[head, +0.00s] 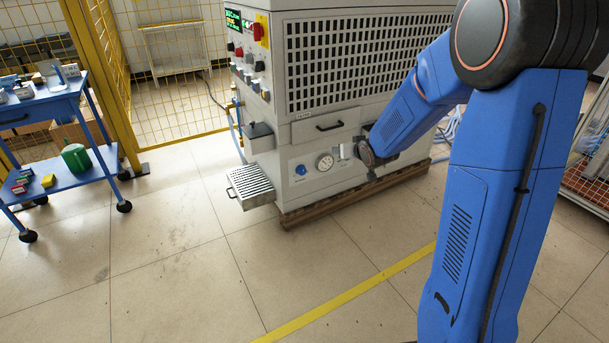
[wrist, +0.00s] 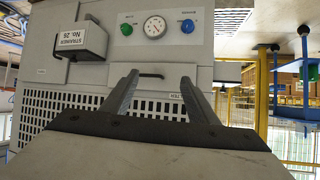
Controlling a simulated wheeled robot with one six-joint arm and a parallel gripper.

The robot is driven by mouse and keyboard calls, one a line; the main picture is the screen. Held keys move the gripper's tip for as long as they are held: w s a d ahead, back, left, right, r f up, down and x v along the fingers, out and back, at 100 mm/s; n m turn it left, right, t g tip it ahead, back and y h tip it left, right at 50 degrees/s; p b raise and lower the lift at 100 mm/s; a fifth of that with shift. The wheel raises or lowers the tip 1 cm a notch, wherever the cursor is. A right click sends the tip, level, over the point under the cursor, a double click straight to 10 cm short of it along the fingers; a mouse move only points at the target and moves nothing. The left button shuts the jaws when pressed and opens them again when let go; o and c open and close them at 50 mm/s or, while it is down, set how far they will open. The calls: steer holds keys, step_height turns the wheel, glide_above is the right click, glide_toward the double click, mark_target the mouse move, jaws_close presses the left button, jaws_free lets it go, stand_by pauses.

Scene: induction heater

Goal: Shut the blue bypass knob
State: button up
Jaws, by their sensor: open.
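The blue bypass knob (head: 300,170) is on the lower front panel of the grey heater cabinet, left of a round gauge (head: 324,162). In the wrist view, which looks upside down, the blue knob (wrist: 187,27) is at the upper right, beside the gauge (wrist: 154,27). Its turn position is too small to tell. My gripper (wrist: 158,82) is open and empty, its two fingers apart and pointing at the cabinet. In the head view my gripper (head: 367,152) is to the right of the gauge and the blue knob, apart from the knob.
A green knob (wrist: 126,29) is on the gauge's other side. A box labelled STRAINER (wrist: 82,40) juts from the cabinet. A slotted tray (head: 250,186) sticks out near the blue knob. A blue cart (head: 70,180) stands left. Floor in front is clear.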

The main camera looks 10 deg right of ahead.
steer(key=w+f+t+y, duration=0.1)
steer(key=w+f, duration=0.6)
steer(key=f, duration=0.1)
steer(key=t+y, duration=0.4)
steer(key=y, duration=0.1)
glide_toward(303, 172)
steer(key=shift+m, duration=0.4)
steer(key=x, duration=0.9)
steer(key=shift+d+f, duration=0.1)
steer(key=c, duration=1)
